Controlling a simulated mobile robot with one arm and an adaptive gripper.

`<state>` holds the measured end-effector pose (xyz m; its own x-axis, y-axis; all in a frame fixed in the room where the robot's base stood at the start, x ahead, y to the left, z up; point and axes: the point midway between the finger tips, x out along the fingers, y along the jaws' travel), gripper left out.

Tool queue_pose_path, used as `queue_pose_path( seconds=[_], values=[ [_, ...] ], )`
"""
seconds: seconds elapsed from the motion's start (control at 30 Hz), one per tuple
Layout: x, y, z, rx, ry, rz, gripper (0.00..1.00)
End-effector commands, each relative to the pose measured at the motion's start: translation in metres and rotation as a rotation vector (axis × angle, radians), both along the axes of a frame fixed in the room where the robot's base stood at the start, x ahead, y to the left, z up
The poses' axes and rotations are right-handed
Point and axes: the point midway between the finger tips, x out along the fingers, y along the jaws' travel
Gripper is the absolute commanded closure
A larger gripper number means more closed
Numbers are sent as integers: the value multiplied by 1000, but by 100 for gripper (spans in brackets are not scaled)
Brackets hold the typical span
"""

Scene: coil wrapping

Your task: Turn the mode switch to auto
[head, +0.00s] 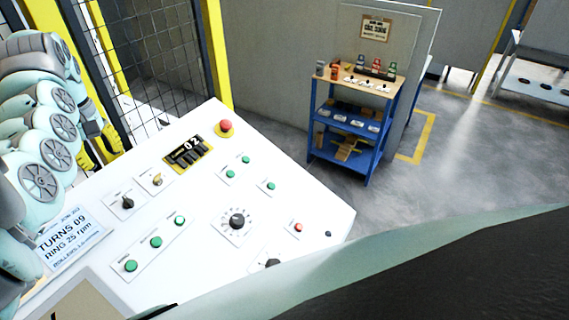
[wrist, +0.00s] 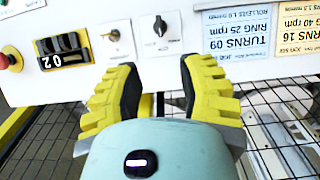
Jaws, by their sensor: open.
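The white control panel (head: 200,235) has several rotary switches, and their labels are too small to read, so I cannot tell which is the mode switch. A black-knobbed switch (head: 127,202) and a switch with a yellowish knob (head: 157,180) sit side by side near the panel's left edge. In the wrist view, the black knob (wrist: 160,25) is ahead of the gap between my fingers, and the yellowish one (wrist: 114,35) is left of it. My gripper (wrist: 160,78) is open and empty, its yellow-and-black fingers apart from both knobs. It also shows in the head view (head: 98,147).
Green buttons (head: 156,243), a dial (head: 237,221) and a sign (head: 72,238) share the panel. Wire mesh (head: 140,60) stands behind; a blue shelf (head: 350,125) is farther off.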

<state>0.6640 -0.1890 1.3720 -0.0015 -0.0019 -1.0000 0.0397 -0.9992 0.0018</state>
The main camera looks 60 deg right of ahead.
Motion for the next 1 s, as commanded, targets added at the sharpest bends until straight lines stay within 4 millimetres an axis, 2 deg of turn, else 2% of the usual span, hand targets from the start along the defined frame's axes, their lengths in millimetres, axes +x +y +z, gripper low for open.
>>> queue_pose_path(
  seconds=[0.57, 0.6, 0.77, 1.0],
  values=[
    [-2, -2, -74, 5, -1, -10, 61],
    [-2, -1, -71, 7, 3, -9, 61],
    [-4, -1, -93, 6, 7, -9, 61],
    [-1, 0, -111, 6, 2, -6, 61]
  ],
)
